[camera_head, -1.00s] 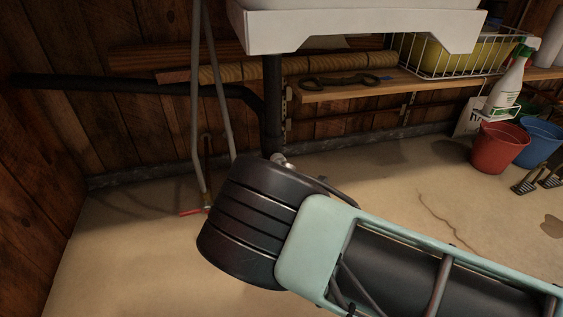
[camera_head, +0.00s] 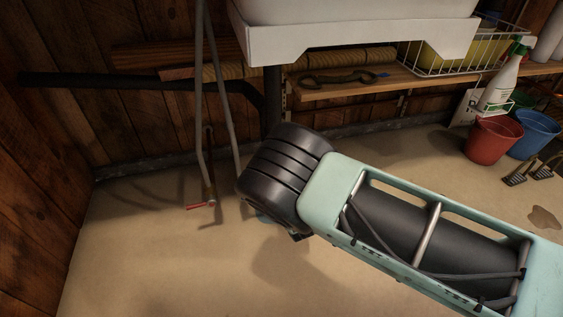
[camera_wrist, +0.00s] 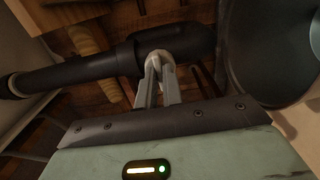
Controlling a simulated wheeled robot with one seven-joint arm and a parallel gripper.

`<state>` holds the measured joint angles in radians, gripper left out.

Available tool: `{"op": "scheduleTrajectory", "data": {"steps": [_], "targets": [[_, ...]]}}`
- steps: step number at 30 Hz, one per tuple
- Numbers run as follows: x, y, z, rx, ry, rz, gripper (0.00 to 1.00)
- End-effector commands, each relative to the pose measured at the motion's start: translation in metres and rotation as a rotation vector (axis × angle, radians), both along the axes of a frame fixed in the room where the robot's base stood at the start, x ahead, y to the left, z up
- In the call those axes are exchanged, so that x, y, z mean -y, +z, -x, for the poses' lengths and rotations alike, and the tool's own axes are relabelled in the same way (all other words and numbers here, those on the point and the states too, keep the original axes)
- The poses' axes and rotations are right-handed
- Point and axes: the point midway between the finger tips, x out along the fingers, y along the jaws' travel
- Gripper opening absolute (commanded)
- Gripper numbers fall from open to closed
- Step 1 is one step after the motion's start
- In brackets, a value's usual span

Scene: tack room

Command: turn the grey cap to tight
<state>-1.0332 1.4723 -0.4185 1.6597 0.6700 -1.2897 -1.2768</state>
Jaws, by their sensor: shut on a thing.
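The grey cap (camera_wrist: 159,55) is a small pale piece against a thick black pipe (camera_wrist: 190,42) in the wrist view. My gripper (camera_wrist: 160,70) has its two pale fingers close together on the cap, and they cover much of it. Any marking of tight on the cap cannot be made out. In the head view my own arm hides the cap and my gripper. The black pipe (camera_head: 140,82) also shows there, running along the wooden wall below the white basin (camera_head: 350,35).
Two thin grey pipes (camera_head: 222,100) with a red handle (camera_head: 201,205) stand left of my arm. A wooden shelf (camera_head: 330,90) with a dark metal tool (camera_head: 335,81) runs behind. Red (camera_head: 494,140) and blue (camera_head: 534,135) buckets stand at right. The front-left floor is clear.

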Motion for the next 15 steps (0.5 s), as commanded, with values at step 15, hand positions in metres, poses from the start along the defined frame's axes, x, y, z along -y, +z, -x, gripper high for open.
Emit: {"op": "scheduleTrajectory", "data": {"steps": [15], "targets": [[-0.0011, -0.0020, 0.0019, -0.014, 0.003, -0.033, 0.00]]}}
